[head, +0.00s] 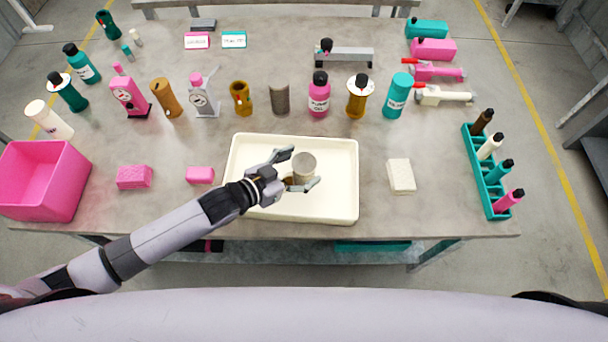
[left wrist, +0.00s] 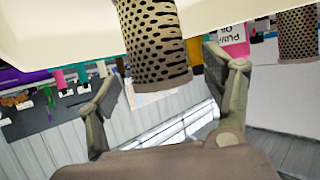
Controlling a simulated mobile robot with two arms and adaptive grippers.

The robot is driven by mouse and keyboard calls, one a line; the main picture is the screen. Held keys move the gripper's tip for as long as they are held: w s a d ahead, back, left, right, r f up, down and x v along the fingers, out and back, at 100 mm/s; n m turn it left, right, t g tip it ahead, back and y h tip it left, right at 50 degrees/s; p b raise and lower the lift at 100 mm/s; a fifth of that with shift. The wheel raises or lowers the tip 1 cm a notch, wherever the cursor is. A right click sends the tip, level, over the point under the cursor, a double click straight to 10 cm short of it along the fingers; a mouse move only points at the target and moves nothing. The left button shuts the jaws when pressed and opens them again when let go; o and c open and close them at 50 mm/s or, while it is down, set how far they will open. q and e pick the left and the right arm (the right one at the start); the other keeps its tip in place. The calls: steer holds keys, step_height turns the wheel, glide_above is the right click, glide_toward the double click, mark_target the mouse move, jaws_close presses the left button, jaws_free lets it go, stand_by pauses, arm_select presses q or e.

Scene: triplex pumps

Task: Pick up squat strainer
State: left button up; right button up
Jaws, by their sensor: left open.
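The squat strainer (head: 306,163), a short grey-tan perforated cylinder, is in the cream tray (head: 338,205), right of its middle. My left gripper (head: 298,169) is open, with one finger on the far side of the strainer and one on the near side. In the left wrist view the strainer (left wrist: 155,42) shows its dark holes between the two spread fingers (left wrist: 163,66). Gaps show beside it there; I cannot tell whether a finger touches it. A small brown patch beside the strainer is partly hidden by the gripper. My right gripper is not in view.
A taller grey perforated cylinder (head: 279,98) stands behind the tray, in a row with bottles and gauges. Pink blocks (head: 200,175) lie left of the tray, a cream block (head: 401,176) right. A teal rack (head: 480,175) with bottles stands at the right edge.

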arm_select(q)
steer(key=shift+b+x, duration=0.35)
steer(key=shift+x, duration=0.65)
steer(key=shift+a, duration=0.1)
steer(key=shift+c, duration=0.6)
steer(key=c, duration=1.2)
